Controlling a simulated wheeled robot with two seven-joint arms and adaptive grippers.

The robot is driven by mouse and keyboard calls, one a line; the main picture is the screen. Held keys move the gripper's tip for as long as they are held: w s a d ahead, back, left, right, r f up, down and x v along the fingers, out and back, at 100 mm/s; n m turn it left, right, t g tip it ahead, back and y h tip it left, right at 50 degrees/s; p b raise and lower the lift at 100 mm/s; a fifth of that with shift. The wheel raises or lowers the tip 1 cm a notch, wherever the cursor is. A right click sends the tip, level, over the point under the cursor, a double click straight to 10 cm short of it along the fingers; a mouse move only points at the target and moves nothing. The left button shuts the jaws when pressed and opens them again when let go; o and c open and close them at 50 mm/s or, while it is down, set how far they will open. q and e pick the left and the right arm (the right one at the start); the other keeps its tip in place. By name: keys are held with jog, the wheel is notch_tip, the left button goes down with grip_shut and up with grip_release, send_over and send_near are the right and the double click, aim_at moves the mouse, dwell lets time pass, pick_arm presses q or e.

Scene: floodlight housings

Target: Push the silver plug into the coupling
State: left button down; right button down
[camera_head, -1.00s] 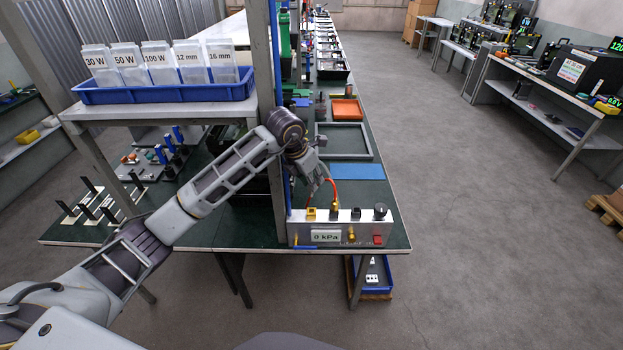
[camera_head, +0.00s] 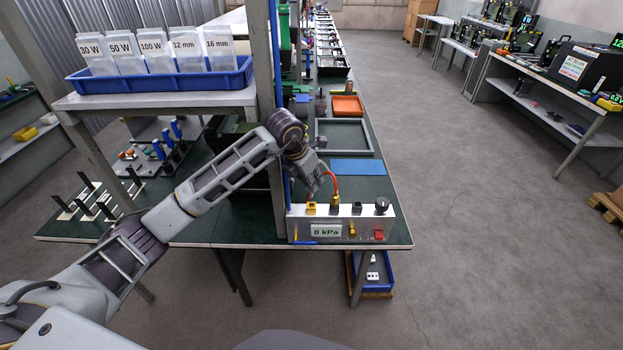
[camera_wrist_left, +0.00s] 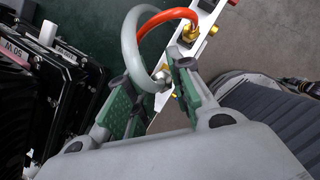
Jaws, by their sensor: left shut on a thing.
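My left gripper (camera_head: 312,190) is low over the left part of a silver-grey test box (camera_head: 325,232) with a "0 kPa" display. In the left wrist view the left gripper (camera_wrist_left: 155,92) has its green-padded fingers closed around the silver plug (camera_wrist_left: 163,77), which ends a looped grey hose (camera_wrist_left: 133,42). The head view does not show the plug clearly. A yellow fitting (camera_head: 311,208) on the box top is just under the gripper; I cannot tell whether it is the coupling or whether the plug touches it. My right gripper is not in view.
A red hose (camera_head: 335,184) rises from a brass fitting (camera_head: 335,203) close right of the gripper. A dark knob (camera_head: 381,205) stands at the box's right end. A blue mat (camera_head: 358,168) lies behind the box.

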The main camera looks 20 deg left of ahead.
pick_arm(q)
jog(key=shift+f+b, duration=0.8)
jog(key=shift+f, duration=0.4)
jog(key=shift+b, duration=0.35)
dwell(0.8)
jog(key=shift+f, duration=0.15)
dwell(0.4)
jog(key=shift+f, duration=0.1)
jog(key=shift+f, duration=0.15)
